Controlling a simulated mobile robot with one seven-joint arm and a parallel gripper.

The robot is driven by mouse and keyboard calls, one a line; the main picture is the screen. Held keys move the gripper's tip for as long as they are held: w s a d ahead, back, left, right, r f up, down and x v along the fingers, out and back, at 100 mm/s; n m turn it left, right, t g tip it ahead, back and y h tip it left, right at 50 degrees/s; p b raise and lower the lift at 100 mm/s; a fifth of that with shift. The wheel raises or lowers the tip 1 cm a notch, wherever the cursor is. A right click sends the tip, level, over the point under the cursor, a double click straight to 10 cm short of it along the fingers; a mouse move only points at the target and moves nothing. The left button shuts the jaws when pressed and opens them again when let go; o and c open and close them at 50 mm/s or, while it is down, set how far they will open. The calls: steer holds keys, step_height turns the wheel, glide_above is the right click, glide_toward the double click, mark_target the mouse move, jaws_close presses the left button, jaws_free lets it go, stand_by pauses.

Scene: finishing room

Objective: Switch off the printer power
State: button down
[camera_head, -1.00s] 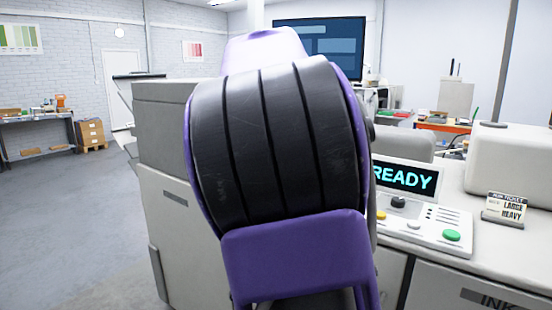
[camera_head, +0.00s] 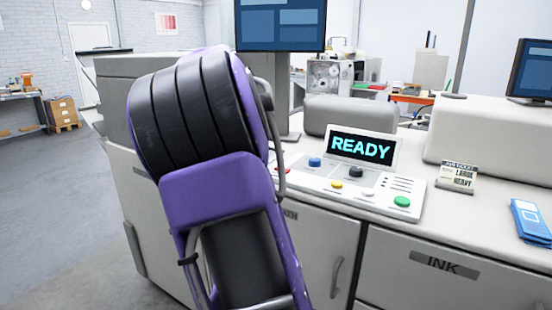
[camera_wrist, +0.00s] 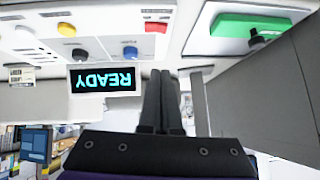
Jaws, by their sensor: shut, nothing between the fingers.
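The printer's control panel (camera_head: 350,190) slopes on the machine, with a lit READY display (camera_head: 360,147), a blue button (camera_head: 315,162), a black knob (camera_head: 356,172) and a green button (camera_head: 402,201). The wrist view is upside down. It shows a red control (camera_wrist: 156,27) on the panel and a green plate (camera_wrist: 240,25) with a black rotary handle (camera_wrist: 257,40) to the right. I cannot read which control is the power. My gripper (camera_wrist: 161,76) is shut and empty, its tips near the panel edge between the red control and the green plate. My arm hides it in the head view.
A job ticket (camera_head: 458,175) and a blue object (camera_head: 531,220) lie on the worktop to the right. A grey cabinet body (camera_head: 110,90) stands behind my arm. Ink drawers (camera_head: 440,268) front the machine. Floor (camera_head: 50,200) at the left is clear.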

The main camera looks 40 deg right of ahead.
glide_above(283, 169)
steer(key=a, duration=0.1)
steer(key=f, duration=0.7)
steer(key=shift+a+f+p, duration=0.1)
steer(key=shift+a+p, duration=0.1)
steer(key=shift+p, duration=0.2)
steer(key=shift+w+a+f, duration=0.1)
steer(key=shift+a+f, duration=0.05)
steer(key=shift+f, duration=0.5)
steer(key=shift+a+f, duration=0.1)
steer(key=shift+f, duration=0.5)
steer(key=shift+w+f, duration=0.1)
steer(key=shift+f, duration=0.5)
steer(key=shift+f, duration=0.1)
